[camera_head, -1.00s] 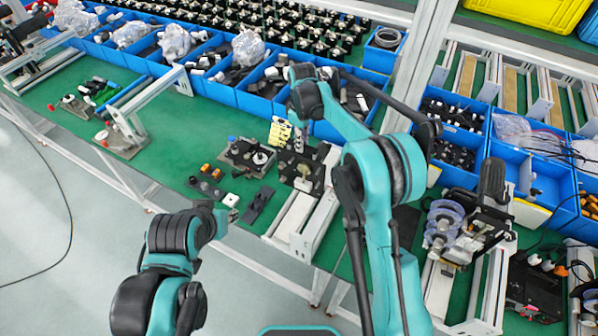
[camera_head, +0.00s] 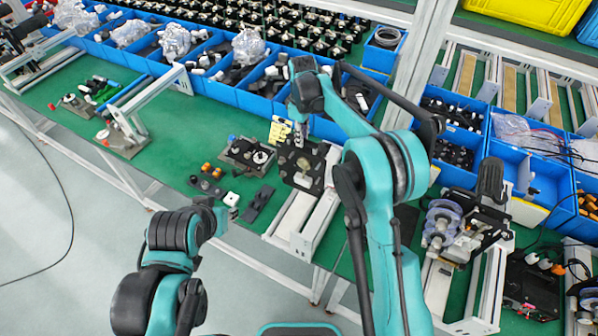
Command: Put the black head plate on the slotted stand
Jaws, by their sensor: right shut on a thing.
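The black head plate (camera_head: 315,178) is a squarish dark plate with round holes and pale round parts, near the centre of the head view. My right gripper (camera_head: 299,138) reaches down from above and is shut on its upper edge. The plate stands over the far end of a pale metal rail stand (camera_head: 292,213), which looks like the slotted stand. I cannot tell whether they touch, and its slot is not clear. My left gripper (camera_head: 226,207) is low at the table's front edge, apart from the plate; its fingers are too small to read.
A grey fixture with knobs (camera_head: 248,154) stands left of the plate. A dark bar (camera_head: 259,204) and small orange and black parts (camera_head: 207,183) lie in front. Blue bins (camera_head: 212,88) line the back. A purple-wheeled device (camera_head: 445,225) stands to the right.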

